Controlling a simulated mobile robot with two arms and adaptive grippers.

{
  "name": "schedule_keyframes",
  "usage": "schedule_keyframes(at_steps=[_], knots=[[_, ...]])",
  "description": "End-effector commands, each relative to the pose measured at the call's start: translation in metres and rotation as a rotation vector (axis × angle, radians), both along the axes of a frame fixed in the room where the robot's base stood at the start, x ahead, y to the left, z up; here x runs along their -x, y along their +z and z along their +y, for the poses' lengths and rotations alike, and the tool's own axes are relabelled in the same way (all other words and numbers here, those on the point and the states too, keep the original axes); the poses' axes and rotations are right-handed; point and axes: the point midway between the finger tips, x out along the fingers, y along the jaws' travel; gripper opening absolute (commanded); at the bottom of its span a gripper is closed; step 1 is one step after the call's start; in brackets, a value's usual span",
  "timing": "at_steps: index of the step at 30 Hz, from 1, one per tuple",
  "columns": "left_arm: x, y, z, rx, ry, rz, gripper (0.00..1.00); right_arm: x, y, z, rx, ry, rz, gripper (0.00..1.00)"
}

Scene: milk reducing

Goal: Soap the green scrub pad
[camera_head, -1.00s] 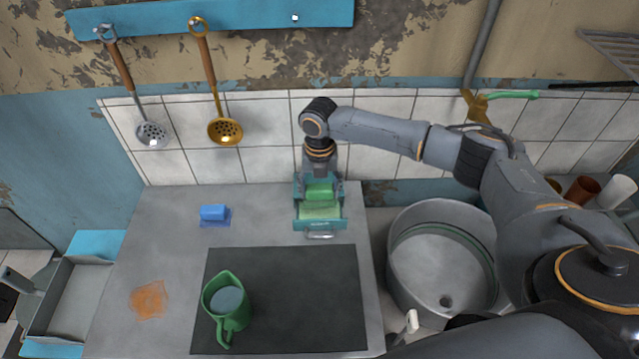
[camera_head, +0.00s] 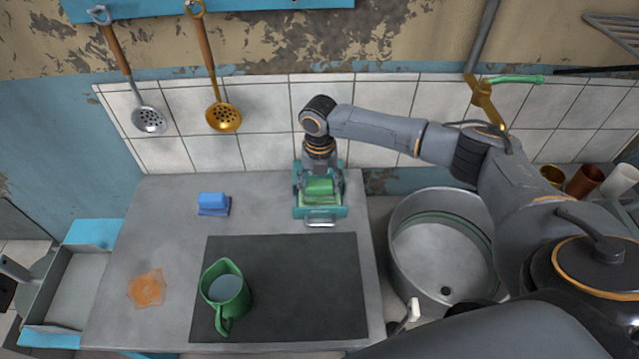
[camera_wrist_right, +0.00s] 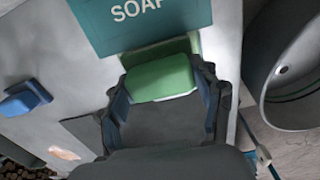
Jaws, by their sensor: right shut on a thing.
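The green scrub pad (camera_head: 319,187) is a small green block between the fingers of my right gripper (camera_head: 321,192). In the right wrist view the pad (camera_wrist_right: 160,78) sits between both fingertips of the gripper (camera_wrist_right: 163,88). The pad is over the teal soap holder (camera_head: 333,212), on or just above the paler green surface inside it; I cannot tell whether they touch. The holder's panel with the word SOAP (camera_wrist_right: 140,20) shows in the right wrist view. My left gripper is not in view.
A blue block (camera_head: 213,200) sits left of the holder. A green jug (camera_head: 228,292) with liquid stands on the dark mat (camera_head: 310,280). An orange stain (camera_head: 147,288) marks the counter's left. A metal basin (camera_head: 440,255) is at right. Two skimmers hang on the wall.

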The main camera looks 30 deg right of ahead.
Motion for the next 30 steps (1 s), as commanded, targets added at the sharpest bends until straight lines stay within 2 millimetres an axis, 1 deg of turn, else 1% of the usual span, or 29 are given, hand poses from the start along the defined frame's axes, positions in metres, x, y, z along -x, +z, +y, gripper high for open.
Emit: schedule_keyframes(at_steps=[30], knots=[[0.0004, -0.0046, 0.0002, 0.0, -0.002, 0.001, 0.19, -0.0001, -0.0096, -0.0001, 0.0, 0.0, 0.0, 0.4]])
